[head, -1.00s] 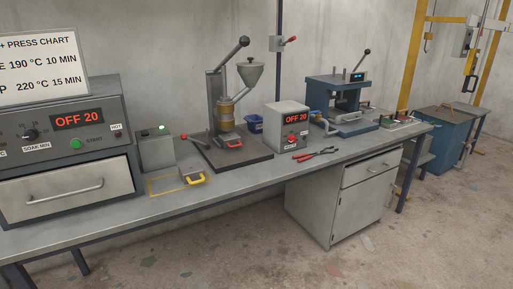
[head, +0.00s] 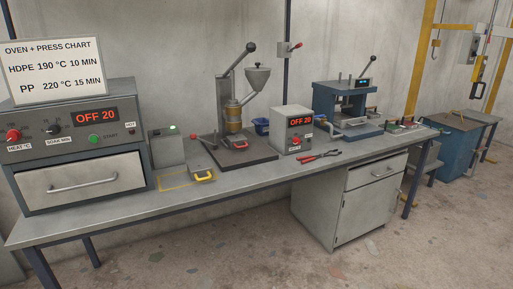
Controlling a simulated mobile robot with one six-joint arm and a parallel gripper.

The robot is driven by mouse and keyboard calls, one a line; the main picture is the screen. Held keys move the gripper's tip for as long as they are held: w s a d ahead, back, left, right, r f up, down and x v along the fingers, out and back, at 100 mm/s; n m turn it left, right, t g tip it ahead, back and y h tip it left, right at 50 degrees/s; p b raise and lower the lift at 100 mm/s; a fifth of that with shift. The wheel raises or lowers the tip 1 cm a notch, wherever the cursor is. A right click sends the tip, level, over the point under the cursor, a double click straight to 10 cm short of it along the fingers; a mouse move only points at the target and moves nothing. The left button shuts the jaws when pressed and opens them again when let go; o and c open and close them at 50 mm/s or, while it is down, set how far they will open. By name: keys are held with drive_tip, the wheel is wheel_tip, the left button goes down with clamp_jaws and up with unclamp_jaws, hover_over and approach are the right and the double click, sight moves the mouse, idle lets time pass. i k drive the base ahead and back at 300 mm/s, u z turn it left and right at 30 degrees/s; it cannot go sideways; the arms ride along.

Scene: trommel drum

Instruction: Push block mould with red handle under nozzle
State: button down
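The small block mould with the red handle (head: 236,144) sits on the dark base plate (head: 260,153) of the bench injection press. It is at the foot of the press, below the brass-coloured barrel (head: 234,118). The nozzle tip is too small to make out, so I cannot tell whether the mould is lined up with it. The grey funnel hopper (head: 258,78) and the ball-ended lever (head: 238,60) are above. A second mould with a yellow handle (head: 204,175) lies on the bench by a yellow marked outline. My gripper is not in view.
The oven (head: 75,150) stands at the bench's left. A grey control box (head: 293,128) reading OFF 20 and red-handled pliers (head: 320,156) are right of the press. A blue press (head: 345,105) stands farther right.

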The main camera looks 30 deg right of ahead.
sight(238, 141)
drive_tip(key=u, duration=0.1)
drive_tip(key=i, duration=0.95)
drive_tip(key=z, duration=0.05)
